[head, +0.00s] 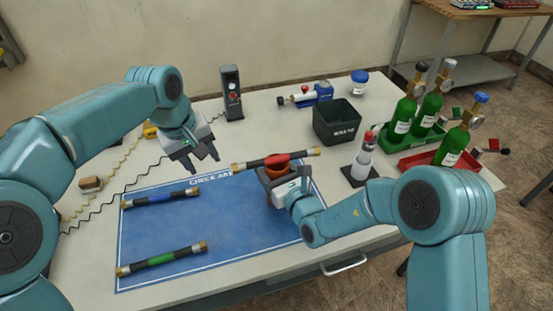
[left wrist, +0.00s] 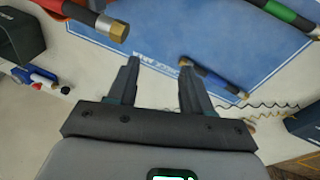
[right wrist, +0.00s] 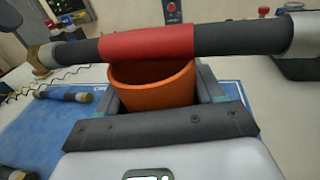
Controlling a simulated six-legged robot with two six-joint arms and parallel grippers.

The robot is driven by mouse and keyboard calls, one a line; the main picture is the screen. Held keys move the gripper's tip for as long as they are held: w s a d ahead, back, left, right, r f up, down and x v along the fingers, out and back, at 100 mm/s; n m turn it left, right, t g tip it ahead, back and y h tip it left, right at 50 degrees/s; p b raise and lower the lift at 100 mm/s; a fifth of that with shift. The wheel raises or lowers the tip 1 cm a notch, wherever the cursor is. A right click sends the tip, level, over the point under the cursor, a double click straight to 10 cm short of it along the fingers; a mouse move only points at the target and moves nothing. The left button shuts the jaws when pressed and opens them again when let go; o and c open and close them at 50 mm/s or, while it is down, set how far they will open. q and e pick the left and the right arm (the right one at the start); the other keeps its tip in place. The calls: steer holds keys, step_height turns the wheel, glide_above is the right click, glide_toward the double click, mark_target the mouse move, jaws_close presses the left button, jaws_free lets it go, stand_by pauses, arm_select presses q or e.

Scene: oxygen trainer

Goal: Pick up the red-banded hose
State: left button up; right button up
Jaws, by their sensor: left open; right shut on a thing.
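The red-banded hose (head: 300,154) is dark with a red band at its middle and brass ends. In the right wrist view the hose (right wrist: 150,41) spans the top, just above an orange cup (right wrist: 155,85). My right gripper (head: 283,176) is shut on that cup, its fingers at the cup's sides. I cannot tell whether hose and cup touch. My left gripper (head: 200,158) is open and empty, left of the hose, and its fingers also show in the left wrist view (left wrist: 158,80).
A blue-banded hose (head: 160,198) and a green-banded hose (head: 162,258) lie on the blue mat (head: 235,225). The mat's middle is clear.

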arm_select(q)
steer(key=s+d+m+t+y, duration=0.15)
steer(key=m+y, duration=0.25)
steer(key=m, duration=0.6)
steer(key=m+t, duration=0.5)
steer(key=m, duration=0.5)
glide_toward(258, 164)
steer(key=x, duration=0.8)
steer(key=shift+w+f, duration=0.1)
steer(key=shift+w, duration=0.05)
jaws_close()
